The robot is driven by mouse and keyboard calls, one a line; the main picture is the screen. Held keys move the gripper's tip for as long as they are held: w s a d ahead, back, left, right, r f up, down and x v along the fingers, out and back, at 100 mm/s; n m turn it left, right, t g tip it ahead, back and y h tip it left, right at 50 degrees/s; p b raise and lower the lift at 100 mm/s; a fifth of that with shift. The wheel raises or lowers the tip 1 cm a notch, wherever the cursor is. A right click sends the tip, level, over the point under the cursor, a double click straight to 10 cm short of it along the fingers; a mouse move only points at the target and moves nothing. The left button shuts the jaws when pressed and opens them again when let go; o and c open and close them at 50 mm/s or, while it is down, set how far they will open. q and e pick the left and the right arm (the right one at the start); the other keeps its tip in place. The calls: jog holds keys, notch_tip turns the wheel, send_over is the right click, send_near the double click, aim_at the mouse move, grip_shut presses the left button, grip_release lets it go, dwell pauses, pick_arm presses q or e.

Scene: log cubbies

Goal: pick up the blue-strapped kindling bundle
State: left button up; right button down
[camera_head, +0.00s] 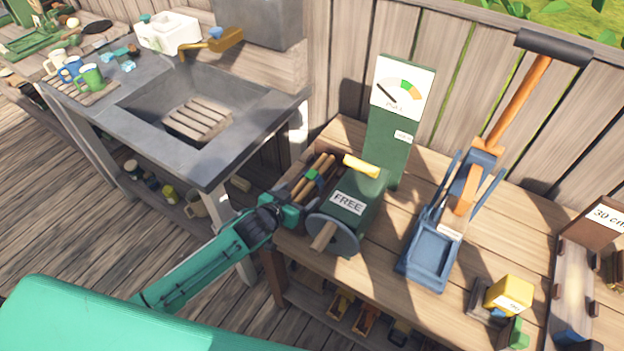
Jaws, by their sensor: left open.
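A bundle of brown kindling sticks (322,165) lies on the wooden workbench, left of the green machine. A dark blue strap goes around its middle, with a small green piece on it. My left gripper (291,207) reaches in from the lower left and is at the near end of the bundle. It is open; its fingers are small and partly hidden, and I cannot tell whether they touch the sticks. My right gripper is not in view.
The green machine (352,203) marked FREE, with a dial post (398,105), stands close right of the bundle. A blue splitter with an orange handle (434,245) stands further right. The grey sink counter (207,160) is at left. Bare bench (386,260) lies between machine and splitter.

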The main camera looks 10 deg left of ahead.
pick_arm(q)
jog(key=shift+x, duration=0.8)
jog(key=c, duration=1.3)
